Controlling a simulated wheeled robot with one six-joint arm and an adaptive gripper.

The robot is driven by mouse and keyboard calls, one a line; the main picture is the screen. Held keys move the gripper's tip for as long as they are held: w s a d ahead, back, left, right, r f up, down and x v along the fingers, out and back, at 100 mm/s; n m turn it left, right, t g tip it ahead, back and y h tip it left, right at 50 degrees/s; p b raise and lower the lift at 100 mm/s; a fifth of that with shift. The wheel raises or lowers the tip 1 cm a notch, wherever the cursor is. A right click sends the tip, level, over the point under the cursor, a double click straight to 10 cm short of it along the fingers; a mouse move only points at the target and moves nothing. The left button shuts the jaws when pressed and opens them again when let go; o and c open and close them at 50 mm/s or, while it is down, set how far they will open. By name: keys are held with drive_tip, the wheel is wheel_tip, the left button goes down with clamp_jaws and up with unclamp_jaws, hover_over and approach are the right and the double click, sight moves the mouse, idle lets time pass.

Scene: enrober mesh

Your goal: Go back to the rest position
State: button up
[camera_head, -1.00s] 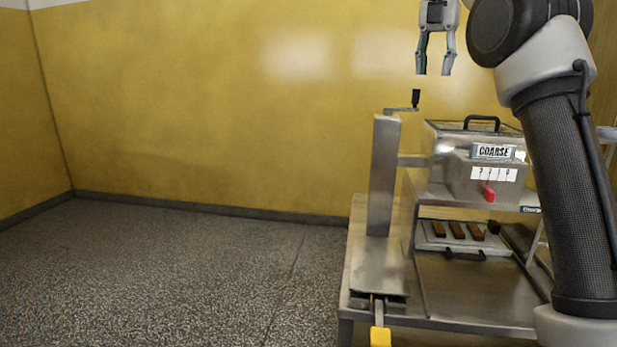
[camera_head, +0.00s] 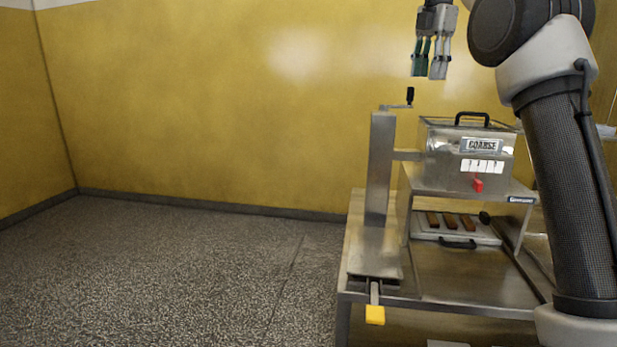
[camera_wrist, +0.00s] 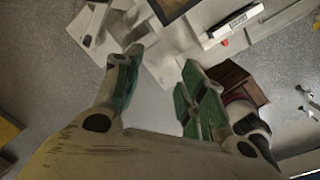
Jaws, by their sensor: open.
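My gripper (camera_head: 432,60) hangs fingers down at the top of the head view, open and empty. It is in the air above the crank post and the steel machine, touching neither. In the wrist view its two green-padded fingers (camera_wrist: 155,85) stand apart with nothing between them. The steel machine (camera_head: 440,170) bears a COARSE label (camera_head: 481,145), a black top handle and a red tab (camera_head: 477,185). A post with a black crank (camera_head: 410,97) stands left of it.
The steel table (camera_head: 470,280) carries a tray (camera_head: 425,234) with several brown bars under the machine. A yellow-ended lever (camera_head: 375,315) sticks out at the table's front. A yellow wall (camera_head: 200,100) stands behind. The speckled floor (camera_head: 170,270) at left is clear.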

drive_tip(key=s+d+f+m, duration=0.1)
drive_tip(key=s+f+m, duration=0.1)
drive_tip(key=f+m, duration=0.45)
drive_tip(key=s+d+f+m, duration=0.1)
drive_tip(key=s+f+m, duration=0.2)
drive_tip(key=f+m, duration=0.35)
drive_tip(key=s+d+f+m+t, duration=0.1)
drive_tip(key=s+f+m, duration=0.2)
drive_tip(key=s, duration=0.7)
drive_tip(key=s+d+f+m+t, duration=0.1)
drive_tip(key=s+f+m, duration=0.3)
drive_tip(key=s, duration=0.7)
drive_tip(key=s+d+f+m+t, duration=0.1)
drive_tip(key=s+d+f+m, duration=0.1)
drive_tip(key=s, duration=0.9)
wheel_tip(320, 180, down, 3)
drive_tip(key=shift+d+r+m, duration=0.15)
drive_tip(key=shift+d+m, duration=0.25)
drive_tip(key=shift+m, duration=0.3)
drive_tip(key=shift+s, duration=0.1)
